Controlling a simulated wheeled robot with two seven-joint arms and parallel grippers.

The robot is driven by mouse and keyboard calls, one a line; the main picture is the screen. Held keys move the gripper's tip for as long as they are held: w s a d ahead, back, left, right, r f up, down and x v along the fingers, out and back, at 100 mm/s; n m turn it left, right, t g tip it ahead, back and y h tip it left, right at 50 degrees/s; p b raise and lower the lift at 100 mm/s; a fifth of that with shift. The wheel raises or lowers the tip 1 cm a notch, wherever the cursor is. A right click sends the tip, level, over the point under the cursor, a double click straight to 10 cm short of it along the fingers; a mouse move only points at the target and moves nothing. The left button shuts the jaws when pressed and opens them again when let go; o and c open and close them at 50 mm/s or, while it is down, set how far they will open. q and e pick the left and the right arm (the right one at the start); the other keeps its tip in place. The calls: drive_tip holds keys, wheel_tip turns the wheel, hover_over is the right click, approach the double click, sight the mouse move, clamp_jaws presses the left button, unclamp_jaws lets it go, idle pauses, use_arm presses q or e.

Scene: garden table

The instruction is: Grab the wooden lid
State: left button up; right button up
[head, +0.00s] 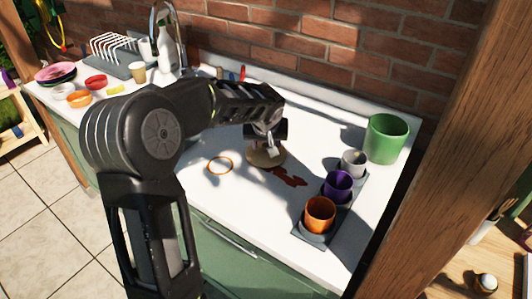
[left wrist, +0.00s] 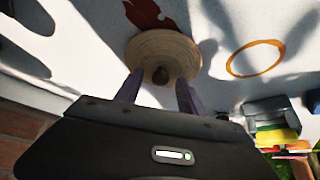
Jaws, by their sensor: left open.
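The wooden lid (head: 268,158) is a round, light wooden disc lying on the white counter near the middle of the head view. In the left wrist view the lid (left wrist: 150,50) shows a dark round knob (left wrist: 161,75) at its centre. My left gripper (head: 266,146) is above the lid, pointing down at it, and hides part of it. In the left wrist view its two fingers (left wrist: 158,92) are apart, with the knob showing in the gap between them. The gripper is open and empty. My right gripper is not in view.
An orange ring (head: 220,166) and a dark red stain (head: 289,178) lie beside the lid. A grey tray (head: 310,240) with orange, purple and grey cups stands right, near a green pot (head: 386,138). A brick wall (head: 330,50) runs behind. Dishes and a rack (head: 125,66) are at far left.

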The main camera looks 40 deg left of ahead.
use_arm(q)
drive_tip(key=shift+c, duration=0.5)
clamp_jaws()
